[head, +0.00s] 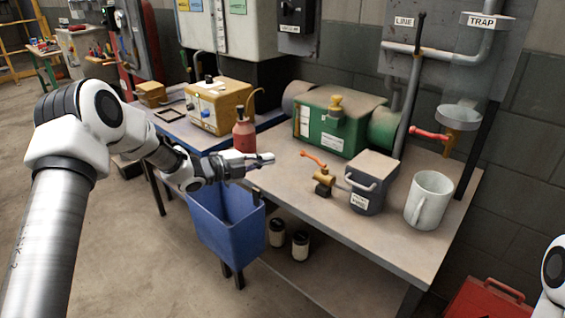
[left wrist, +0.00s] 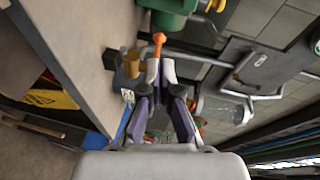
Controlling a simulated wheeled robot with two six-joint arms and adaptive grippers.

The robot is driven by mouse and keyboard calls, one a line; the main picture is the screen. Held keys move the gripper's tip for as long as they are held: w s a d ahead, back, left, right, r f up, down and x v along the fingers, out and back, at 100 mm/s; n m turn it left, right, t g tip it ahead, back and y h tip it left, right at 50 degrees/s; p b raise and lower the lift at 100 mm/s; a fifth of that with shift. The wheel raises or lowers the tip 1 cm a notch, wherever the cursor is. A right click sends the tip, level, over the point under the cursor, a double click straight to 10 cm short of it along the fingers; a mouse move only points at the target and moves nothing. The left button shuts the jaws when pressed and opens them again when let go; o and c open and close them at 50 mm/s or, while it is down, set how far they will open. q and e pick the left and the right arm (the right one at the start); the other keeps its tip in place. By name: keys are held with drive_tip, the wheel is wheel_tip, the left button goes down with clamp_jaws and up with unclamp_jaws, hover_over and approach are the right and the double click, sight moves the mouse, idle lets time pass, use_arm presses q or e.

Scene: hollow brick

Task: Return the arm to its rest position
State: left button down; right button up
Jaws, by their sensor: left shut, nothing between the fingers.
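My left gripper (head: 262,159) is shut and empty. In the head view it reaches in from the left, above the blue bin (head: 232,226) and in front of the workbench edge. The left wrist view shows its fingers (left wrist: 160,72) close together with nothing between them. My right gripper does not show; only a white part of my right arm is at the lower right edge of the head view.
The workbench (head: 400,234) holds a red bottle (head: 244,136), a green machine (head: 336,122), a brass valve with an orange handle (head: 324,180), a grey box (head: 372,184) and a white mug (head: 429,200). A red toolbox (head: 486,300) sits at the lower right. Open floor lies left.

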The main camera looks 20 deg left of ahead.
use_arm(q)
drive_tip(key=s+d+f+n+g+y+p, duration=0.1)
drive_tip(key=s+d+f+n+g, duration=0.1)
drive_tip(key=s+d+f, duration=0.35)
drive_tip(key=s+d+f+n+g+p, duration=0.2)
drive_tip(key=s+d+f, duration=0.1)
drive_tip(key=s+f, duration=0.5)
drive_tip(key=s+d+f+n+g+y+p, duration=0.1)
drive_tip(key=s+d+f+n+g, duration=0.1)
drive_tip(key=s+d+f, duration=0.45)
drive_tip(key=s+a+f+n+g+y+p, duration=0.25)
drive_tip(key=s+f+n, duration=0.5)
drive_tip(key=s, duration=0.45)
drive_tip(key=s+a+n+g+y, duration=0.2)
drive_tip(key=s+a+n, duration=0.1)
drive_tip(key=s+n, duration=0.2)
drive_tip(key=s+a+n+g+y+b, duration=0.1)
drive_tip(key=s+n, duration=0.4)
drive_tip(key=s, duration=0.5)
drive_tip(key=shift+a+g+y, duration=0.85)
drive_tip(key=shift+a, duration=0.1)
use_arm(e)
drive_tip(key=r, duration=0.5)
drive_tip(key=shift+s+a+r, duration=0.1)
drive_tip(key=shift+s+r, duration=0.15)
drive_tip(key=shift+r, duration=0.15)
